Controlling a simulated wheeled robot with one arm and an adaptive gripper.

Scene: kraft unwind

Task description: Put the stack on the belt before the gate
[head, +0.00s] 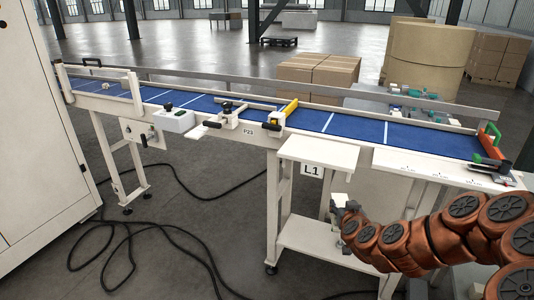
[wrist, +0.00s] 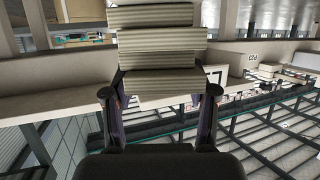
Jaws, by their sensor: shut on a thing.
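The stack (wrist: 162,48) fills the top middle of the wrist view as several pale, ridged, cardboard-like layers. My gripper (wrist: 160,97) has a dark finger on each side of its lower end and is shut on it. In the head view my gripper (head: 342,210) is in front of the belt, below the side shelf, and the stack shows only as a small pale piece there. The blue belt (head: 345,124) runs across the head view.
A cream side shelf (head: 318,151) labelled L1 juts out above my gripper. A lower shelf (head: 305,240) is beside it. A white ledge (head: 420,166) runs along the belt's right part. An orange end stop (head: 491,146) closes the right end. The visible belt right of the gate is clear.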

